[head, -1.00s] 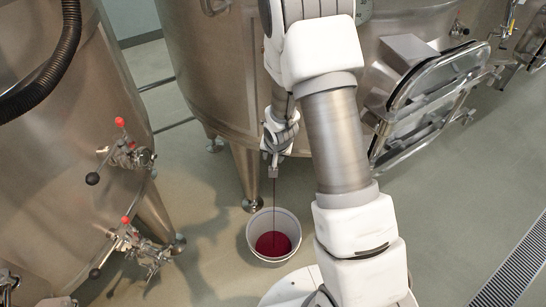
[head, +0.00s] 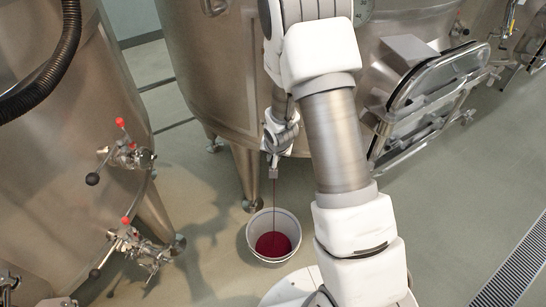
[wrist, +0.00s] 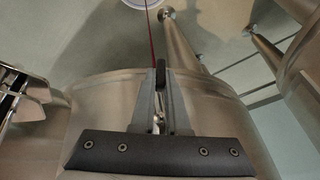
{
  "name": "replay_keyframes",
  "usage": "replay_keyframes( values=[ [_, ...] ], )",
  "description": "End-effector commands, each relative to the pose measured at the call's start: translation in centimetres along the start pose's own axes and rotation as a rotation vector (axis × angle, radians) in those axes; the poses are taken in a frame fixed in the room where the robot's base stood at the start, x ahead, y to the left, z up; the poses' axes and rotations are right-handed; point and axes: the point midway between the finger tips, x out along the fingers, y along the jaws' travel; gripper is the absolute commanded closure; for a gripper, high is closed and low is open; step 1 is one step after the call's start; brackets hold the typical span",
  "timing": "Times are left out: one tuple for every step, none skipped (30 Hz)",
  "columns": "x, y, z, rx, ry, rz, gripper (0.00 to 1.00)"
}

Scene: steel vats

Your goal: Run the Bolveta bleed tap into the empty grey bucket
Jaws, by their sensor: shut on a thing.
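A pale grey bucket (head: 289,222) stands upright on the floor below the middle vat (head: 205,60). Dark red liquid (head: 272,245) covers its bottom. A thin dark red stream (head: 274,205) falls from the tap area at my gripper into the bucket. My gripper (head: 274,158) is at the vat's lower front. In the wrist view my gripper (wrist: 161,95) is shut on a dark tap handle (wrist: 162,80), with the red stream (wrist: 151,40) beside it. The bucket's edge (wrist: 140,3) shows at the top there. The tap body is mostly hidden, and I can read no vat name.
A second vat (head: 60,170) at the left carries valves with red knobs (head: 120,122) and black ball ends. An open hatch door (head: 435,80) juts out at the right of the middle vat. A floor drain (head: 515,265) lies far right. Floor around the bucket is clear.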

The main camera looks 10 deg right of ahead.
Motion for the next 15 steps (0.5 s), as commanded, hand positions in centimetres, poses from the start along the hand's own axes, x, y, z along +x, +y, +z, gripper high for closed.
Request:
replay_keyframes(
  values=[
    [-0.02,0.05,-0.01,0.002,0.0,-0.003,1.0],
    [-0.03,0.08,-0.02,0.004,0.0,-0.005,1.0],
    [-0.03,0.13,-0.05,0.007,0.0,-0.01,1.0],
    [-0.04,0.14,-0.06,0.009,0.0,-0.014,1.0],
    [-0.04,0.13,-0.05,0.011,0.0,-0.02,1.0],
    [-0.05,0.18,-0.07,0.016,0.0,-0.028,1.0],
    [-0.05,0.23,-0.08,0.019,0.0,-0.034,1.0],
    [-0.06,0.23,-0.08,0.022,0.0,-0.043,1.0],
    [-0.06,0.29,-0.11,0.028,0.0,-0.055,1.0],
    [-0.06,0.31,-0.11,0.032,0.0,-0.066,1.0],
    [-0.06,0.36,-0.1,0.037,0.0,-0.076,1.0],
    [-0.07,0.38,-0.09,0.045,-0.001,-0.092,1.0],
    [-0.06,0.45,-0.09,0.052,-0.001,-0.104,1.0],
    [-0.05,0.51,-0.07,0.058,-0.002,-0.117,1.0],
    [-0.06,0.53,-0.07,0.065,-0.001,-0.136,1.0]
  ],
)
